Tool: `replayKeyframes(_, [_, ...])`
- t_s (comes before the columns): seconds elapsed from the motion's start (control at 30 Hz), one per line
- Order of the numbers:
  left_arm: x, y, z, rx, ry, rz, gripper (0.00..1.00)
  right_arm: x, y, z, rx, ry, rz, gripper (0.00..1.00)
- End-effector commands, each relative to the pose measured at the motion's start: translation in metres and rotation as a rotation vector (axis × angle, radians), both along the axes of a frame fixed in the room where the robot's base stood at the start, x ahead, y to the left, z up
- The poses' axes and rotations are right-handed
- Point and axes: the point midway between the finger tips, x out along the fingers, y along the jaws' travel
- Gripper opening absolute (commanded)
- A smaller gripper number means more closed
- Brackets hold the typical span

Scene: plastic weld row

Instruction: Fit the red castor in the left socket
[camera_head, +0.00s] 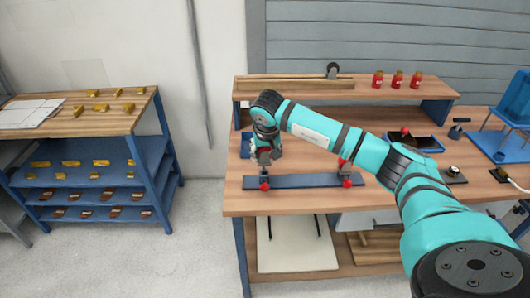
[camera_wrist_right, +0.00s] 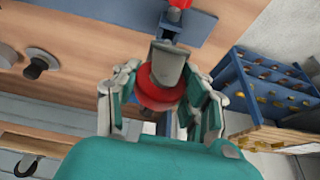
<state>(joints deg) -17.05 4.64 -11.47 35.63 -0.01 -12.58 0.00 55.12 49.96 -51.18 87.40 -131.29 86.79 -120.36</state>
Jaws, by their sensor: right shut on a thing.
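My right gripper (camera_wrist_right: 165,105) is shut on the red castor (camera_wrist_right: 150,92), a red round part with a grey block on it, in the right wrist view. In the head view this gripper (camera_head: 265,158) points down over the left end of a long blue bar (camera_head: 305,181) on the bench. A small red round part (camera_head: 264,184) shows just below the gripper at that end; I cannot tell whether it is the held castor. The gripper hides the left socket. Another red-tipped fitting (camera_head: 347,182) stands towards the bar's right end. My left gripper is out of view.
A blue tray (camera_head: 430,146) lies to the right, partly behind my arm. A shelf unit (camera_head: 150,150) with yellow parts stands left.

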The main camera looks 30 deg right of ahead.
Motion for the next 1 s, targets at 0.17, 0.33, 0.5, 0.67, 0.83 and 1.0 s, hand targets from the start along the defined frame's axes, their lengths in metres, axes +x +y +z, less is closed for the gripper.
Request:
replayKeyframes(0.17, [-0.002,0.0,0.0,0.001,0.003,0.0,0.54,0.0,0.0,0.001,0.0,-0.001,0.0,0.0])
replayKeyframes(0.33, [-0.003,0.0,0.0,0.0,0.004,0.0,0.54,0.0,0.0,0.001,0.0,-0.003,0.001,0.0])
replayKeyframes(0.5, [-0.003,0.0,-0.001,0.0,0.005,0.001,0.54,0.0,0.0,0.0,0.001,-0.002,0.001,0.0])
replayKeyframes(0.67, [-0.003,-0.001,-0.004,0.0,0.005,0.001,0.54,0.0,0.0,-0.004,0.0,-0.001,0.0,0.0])
replayKeyframes(0.83, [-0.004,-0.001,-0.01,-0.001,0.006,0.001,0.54,0.0,0.0,-0.012,-0.001,-0.001,0.0,0.0])
replayKeyframes(1.0, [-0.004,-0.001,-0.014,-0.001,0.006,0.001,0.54,0.0,0.0,-0.018,-0.001,-0.001,0.0,0.0])
